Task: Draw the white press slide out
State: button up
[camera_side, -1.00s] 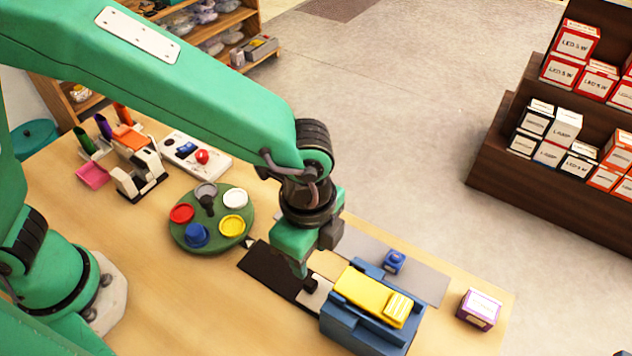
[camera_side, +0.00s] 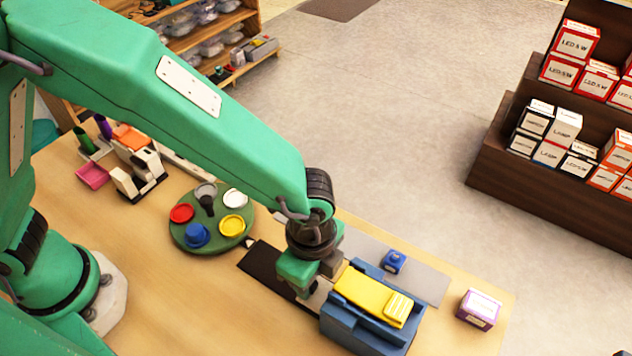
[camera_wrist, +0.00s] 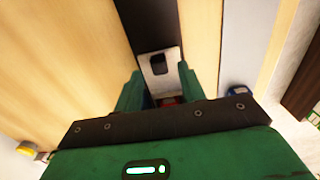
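The white press slide (camera_wrist: 165,80) is a pale plate with a black knob (camera_wrist: 158,64), at the near-left end of the blue press (camera_side: 360,335). A yellow bar (camera_side: 362,294) lies on top of the press. In the side view my gripper (camera_side: 302,292) is low over the slide and hides most of it, including the knob. In the wrist view my gripper's green fingers (camera_wrist: 159,72) stand apart, one on each side of the slide. The knob lies between or just beyond the fingertips; a gap shows on both sides of it.
A dark strip (camera_side: 258,264) lies left of the press. A green round tray (camera_side: 180,236) with coloured pieces stands farther left. A small blue block (camera_side: 394,262) sits on a grey mat (camera_side: 428,283) behind the press. A purple box (camera_side: 478,309) stands at right.

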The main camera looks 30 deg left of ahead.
jog(key=shift+f, duration=0.65)
jog(key=shift+c, duration=0.4)
grip_shut()
jog(key=a, duration=1.3)
jog(key=shift+a, duration=0.25)
jog(key=shift+o, duration=0.4)
grip_release()
